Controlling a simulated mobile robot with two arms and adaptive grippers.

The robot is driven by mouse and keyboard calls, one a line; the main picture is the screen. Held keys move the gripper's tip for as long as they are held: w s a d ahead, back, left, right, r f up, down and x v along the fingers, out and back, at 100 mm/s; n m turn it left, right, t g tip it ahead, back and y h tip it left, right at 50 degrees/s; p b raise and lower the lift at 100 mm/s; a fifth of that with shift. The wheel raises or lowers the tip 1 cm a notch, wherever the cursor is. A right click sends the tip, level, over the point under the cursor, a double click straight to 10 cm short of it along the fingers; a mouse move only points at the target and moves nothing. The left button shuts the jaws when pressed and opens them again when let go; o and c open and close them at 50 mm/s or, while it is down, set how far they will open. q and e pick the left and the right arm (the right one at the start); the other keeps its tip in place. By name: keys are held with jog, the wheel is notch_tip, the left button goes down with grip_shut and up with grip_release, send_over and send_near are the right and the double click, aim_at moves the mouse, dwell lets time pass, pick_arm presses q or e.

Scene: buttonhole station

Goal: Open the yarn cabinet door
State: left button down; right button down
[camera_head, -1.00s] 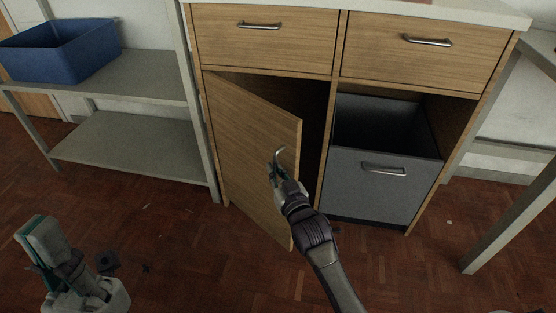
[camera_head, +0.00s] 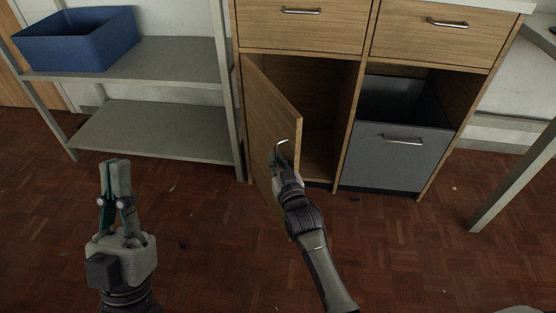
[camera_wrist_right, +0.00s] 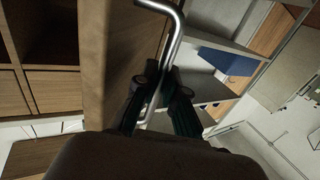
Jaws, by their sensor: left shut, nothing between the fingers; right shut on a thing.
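The yarn cabinet door (camera_head: 268,110) is a wooden panel hinged on its left side. It stands well open, swung out toward me, and part of the cabinet's inside (camera_head: 325,125) shows. My right gripper (camera_head: 279,158) is shut on the metal door handle (camera_head: 283,147) near the door's free edge. In the right wrist view the handle (camera_wrist_right: 173,45) passes between the fingers (camera_wrist_right: 160,100), with the door (camera_wrist_right: 105,60) beside it. My left gripper (camera_head: 115,165) is shut and empty above the floor at lower left, apart from the door.
Two closed drawers (camera_head: 301,30) (camera_head: 430,36) sit above the cabinet. A grey bin front (camera_head: 397,160) with its own handle is to the right. A grey shelf (camera_head: 150,130) with a blue crate (camera_head: 75,42) stands at left. Open floor lies in front.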

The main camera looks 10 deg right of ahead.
jog(key=shift+w+r, duration=0.1)
jog(key=shift+r, duration=0.05)
jog(key=c, duration=1.6)
grip_release()
jog(key=shift+c, duration=0.2)
jog(key=shift+o, duration=0.5)
jog(key=shift+a, duration=0.1)
jog(key=s+d, duration=0.1)
jog(key=s, duration=1)
jog(key=shift+s+d, duration=0.35)
jog(key=shift+s, duration=0.05)
